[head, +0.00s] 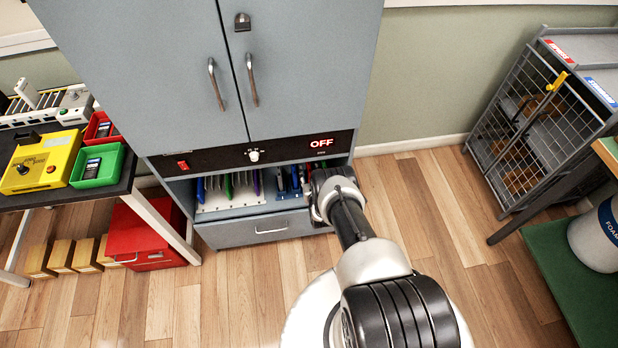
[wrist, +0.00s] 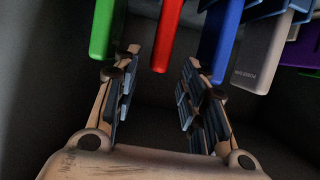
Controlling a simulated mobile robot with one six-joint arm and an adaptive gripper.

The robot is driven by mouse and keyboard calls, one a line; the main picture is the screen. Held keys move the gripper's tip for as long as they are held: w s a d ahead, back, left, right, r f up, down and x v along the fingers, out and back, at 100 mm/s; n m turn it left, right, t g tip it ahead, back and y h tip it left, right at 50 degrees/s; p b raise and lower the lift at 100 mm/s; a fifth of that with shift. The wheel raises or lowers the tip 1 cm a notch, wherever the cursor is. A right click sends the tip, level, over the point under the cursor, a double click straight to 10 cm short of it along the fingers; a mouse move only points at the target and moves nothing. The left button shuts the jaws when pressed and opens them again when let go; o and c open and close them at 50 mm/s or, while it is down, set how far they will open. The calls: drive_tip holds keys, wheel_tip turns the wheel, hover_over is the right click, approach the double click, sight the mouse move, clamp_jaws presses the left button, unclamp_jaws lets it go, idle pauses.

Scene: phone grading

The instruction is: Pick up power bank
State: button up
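My gripper (wrist: 163,58) is open in the wrist view, with a clear gap between its two padded fingers. A red slab-shaped item (wrist: 166,38) reaches into the space between the fingertips, and a blue one (wrist: 221,42) is beside the right fingertip. I see no contact on both sides. A grey slab (wrist: 262,52) with small lettering, too small to read surely, is farther right; it may be the power bank. A green slab (wrist: 107,30) is left of the gripper. In the head view, my wrist is at the right end of the cabinet's open bay, and the fingers are hidden.
The grey cabinet (head: 165,75) has an "OFF" panel (head: 321,143) above the bay and a drawer (head: 255,232) below it. Coloured slabs stand in a white rack (head: 232,203) inside. A table (head: 60,190) stands left, a wire cage (head: 520,125) right. Wooden floor (head: 445,240) is clear between.

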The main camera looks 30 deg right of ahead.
sight(309, 167)
drive_tip(key=b+x, duration=0.2)
drive_tip(key=x, duration=0.2)
drive_tip(key=shift+s+d+f, duration=0.1)
drive_tip(key=shift+s+d, duration=0.05)
drive_tip(key=shift+w, duration=0.25)
drive_tip(key=shift+c, duration=0.3)
clamp_jaws()
